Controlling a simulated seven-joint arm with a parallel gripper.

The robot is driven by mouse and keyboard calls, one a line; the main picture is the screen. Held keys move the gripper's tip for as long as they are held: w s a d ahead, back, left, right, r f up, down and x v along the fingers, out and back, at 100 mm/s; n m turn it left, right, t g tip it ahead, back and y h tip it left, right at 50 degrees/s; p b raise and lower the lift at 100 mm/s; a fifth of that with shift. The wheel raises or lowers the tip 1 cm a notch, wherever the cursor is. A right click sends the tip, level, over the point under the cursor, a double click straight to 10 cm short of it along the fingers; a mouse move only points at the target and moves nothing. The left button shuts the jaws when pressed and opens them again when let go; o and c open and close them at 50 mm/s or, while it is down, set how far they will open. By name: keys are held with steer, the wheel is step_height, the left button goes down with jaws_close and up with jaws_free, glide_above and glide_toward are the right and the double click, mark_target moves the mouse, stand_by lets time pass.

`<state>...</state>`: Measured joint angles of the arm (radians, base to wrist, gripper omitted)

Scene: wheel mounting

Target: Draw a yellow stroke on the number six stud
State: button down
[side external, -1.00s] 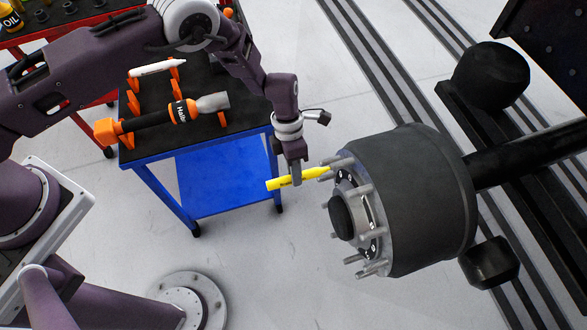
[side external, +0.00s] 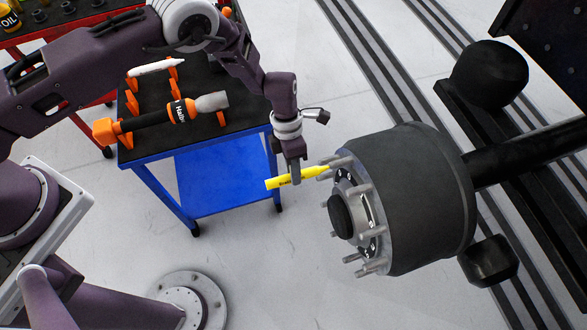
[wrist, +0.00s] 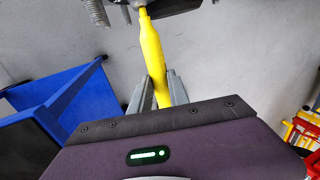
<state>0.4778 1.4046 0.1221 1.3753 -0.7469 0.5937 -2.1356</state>
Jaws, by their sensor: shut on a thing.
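A yellow marker (side external: 280,182) is held roughly level in my gripper (side external: 295,180), which is shut on it. Its tip points right, at the upper studs (side external: 340,161) of the wheel hub (side external: 352,205); I cannot tell whether it touches one. The hub has several grey studs in a ring around a dark centre cap (side external: 340,215). Number labels on the hub face are too small to read, so I cannot tell which stud is number six. In the wrist view the marker (wrist: 152,55) runs up from between my fingers (wrist: 156,95), its tip beside the hub's edge at the top.
A blue cart (side external: 225,183) with a black top stands left of the hub. A large dark drum (side external: 425,195) sits behind the hub face.

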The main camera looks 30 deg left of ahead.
mark_target(271, 181)
steer(key=shift+w+a, duration=0.2)
steer(key=shift+a, duration=0.05)
stand_by(0.8)
steer(key=shift+s+d, duration=0.3)
steer(key=shift+d, duration=0.05)
stand_by(0.8)
steer(key=shift+a, duration=0.1)
steer(key=shift+s+a, duration=2.1)
steer(key=shift+s, duration=0.05)
